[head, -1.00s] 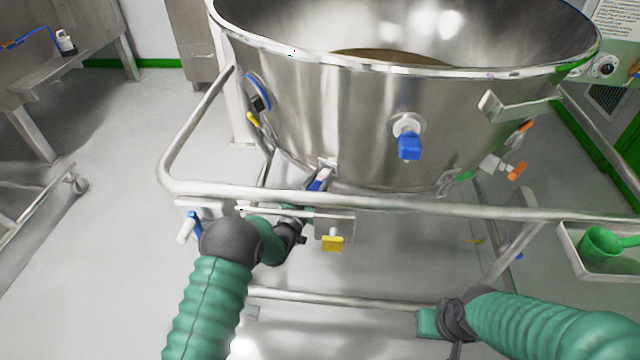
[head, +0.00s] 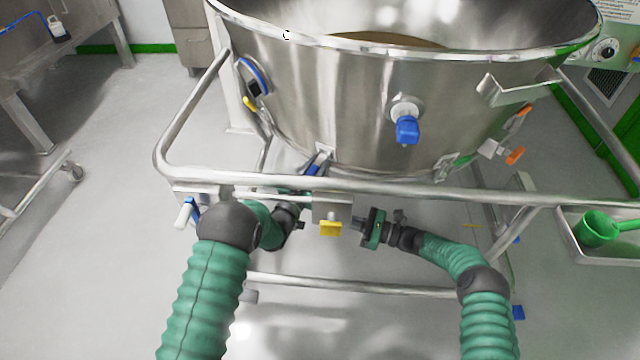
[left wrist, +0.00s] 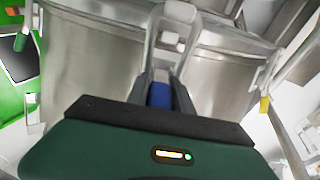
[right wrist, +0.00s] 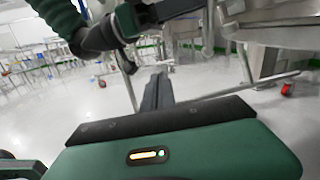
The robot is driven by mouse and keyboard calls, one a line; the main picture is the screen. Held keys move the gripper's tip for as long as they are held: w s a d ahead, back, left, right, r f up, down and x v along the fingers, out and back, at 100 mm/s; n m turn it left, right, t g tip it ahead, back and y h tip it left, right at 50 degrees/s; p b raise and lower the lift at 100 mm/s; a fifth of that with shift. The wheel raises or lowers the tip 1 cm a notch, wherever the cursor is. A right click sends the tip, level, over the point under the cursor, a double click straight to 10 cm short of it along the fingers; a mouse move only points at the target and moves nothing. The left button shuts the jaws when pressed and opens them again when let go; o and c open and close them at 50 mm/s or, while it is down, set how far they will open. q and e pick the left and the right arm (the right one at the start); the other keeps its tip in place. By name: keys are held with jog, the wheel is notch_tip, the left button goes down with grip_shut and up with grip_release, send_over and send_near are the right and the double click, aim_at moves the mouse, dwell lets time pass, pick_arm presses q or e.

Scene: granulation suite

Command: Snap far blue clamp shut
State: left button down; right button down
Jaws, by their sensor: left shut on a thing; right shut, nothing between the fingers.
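A blue-handled clamp (head: 313,168) sits at the lower edge of the steel bowl (head: 350,100), just behind the cart rail. My left gripper (head: 320,162) reaches up behind the rail and is shut on this clamp. In the left wrist view the blue handle (left wrist: 159,95) shows between the two fingers, against the bowl wall. The fingers partly hide it, so its latch position is unclear. My right gripper (head: 357,224) is shut and empty below the rail, beside a yellow-handled part (head: 330,228). In the right wrist view its fingers (right wrist: 157,82) are together over the floor.
The cart rail (head: 420,190) runs across in front of the bowl. Another blue handle (head: 407,130) is on the bowl's front, and a blue-handled part (head: 190,210) hangs at the rail's left. Orange handles (head: 515,155) are at right. A tray holds a green scoop (head: 597,228).

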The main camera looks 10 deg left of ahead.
pick_arm(q)
jog(key=shift+r, duration=0.15)
pick_arm(e)
jog(key=w+d+r+m+t+y, duration=0.1)
jog(key=w+d+m+t, duration=0.1)
jog(key=w+d+t, duration=0.15)
pick_arm(q)
jog(key=shift+w+r, duration=0.1)
pick_arm(e)
jog(key=w+a+r, duration=0.2)
jog(key=a+r, duration=0.4)
jog(key=a, duration=0.3)
jog(key=shift+w+a+r, duration=0.2)
jog(key=shift+a, duration=0.05)
jog(key=shift+r, duration=0.1)
